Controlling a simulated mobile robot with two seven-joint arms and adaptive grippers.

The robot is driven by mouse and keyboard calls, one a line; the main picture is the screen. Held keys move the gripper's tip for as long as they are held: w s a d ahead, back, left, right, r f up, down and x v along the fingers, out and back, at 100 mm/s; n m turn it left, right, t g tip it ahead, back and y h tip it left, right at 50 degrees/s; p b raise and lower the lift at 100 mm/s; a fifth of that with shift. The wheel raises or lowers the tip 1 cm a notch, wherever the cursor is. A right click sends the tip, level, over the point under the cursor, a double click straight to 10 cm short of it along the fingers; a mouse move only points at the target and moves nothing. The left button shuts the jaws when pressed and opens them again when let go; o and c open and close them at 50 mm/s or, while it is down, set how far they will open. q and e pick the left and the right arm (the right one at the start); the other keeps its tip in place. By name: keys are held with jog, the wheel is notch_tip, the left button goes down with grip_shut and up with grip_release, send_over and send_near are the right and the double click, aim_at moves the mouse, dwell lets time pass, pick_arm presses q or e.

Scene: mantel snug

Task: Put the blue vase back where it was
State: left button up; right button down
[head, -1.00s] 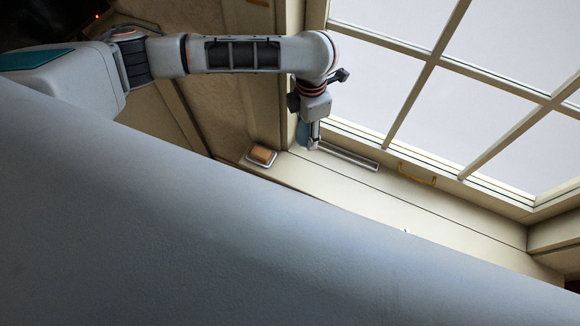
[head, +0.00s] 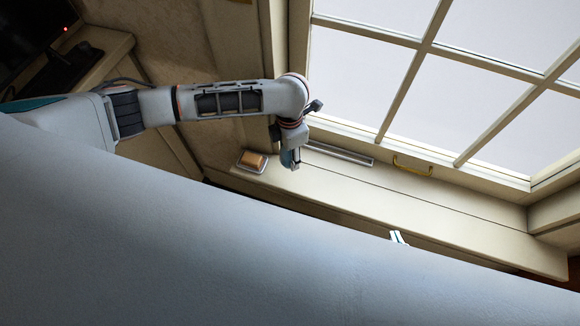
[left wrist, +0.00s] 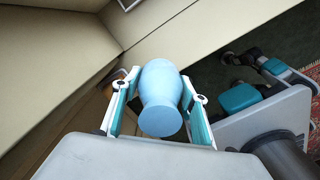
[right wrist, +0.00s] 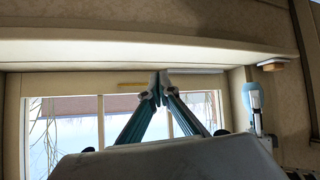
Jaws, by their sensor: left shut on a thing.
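The blue vase (left wrist: 160,95) sits between the fingers of my left gripper (left wrist: 155,88) in the left wrist view, with a flat round end towards the camera. In the head view my left gripper (head: 293,163) is over the left part of the pale window sill (head: 400,205), and the vase (head: 286,158) is mostly hidden behind it. The vase also shows at the right of the right wrist view (right wrist: 247,93). My right gripper (right wrist: 160,84) has its fingertips together with nothing visible in them. Only its tip (head: 398,238) shows in the head view, near the sill's front edge.
A brown block in a pale holder (head: 253,161) is at the sill's left end, close to my left gripper. A grey strip (head: 340,154) and a yellow handle (head: 412,166) lie by the window. The sill's middle and right are clear. A dark screen (head: 30,35) is upper left.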

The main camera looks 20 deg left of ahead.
pick_arm(q)
notch_tip(320, 180, down, 3)
jog(key=shift+f+b, duration=0.1)
jog(key=shift+b, duration=0.2)
jog(key=shift+f, duration=0.4)
notch_tip(320, 180, down, 4)
jog(key=shift+f+b, duration=0.1)
jog(key=shift+b, duration=0.6)
pick_arm(e)
jog(key=shift+w+d+f, duration=0.3)
jog(key=shift+w+f, duration=0.05)
jog(key=shift+w, duration=0.35)
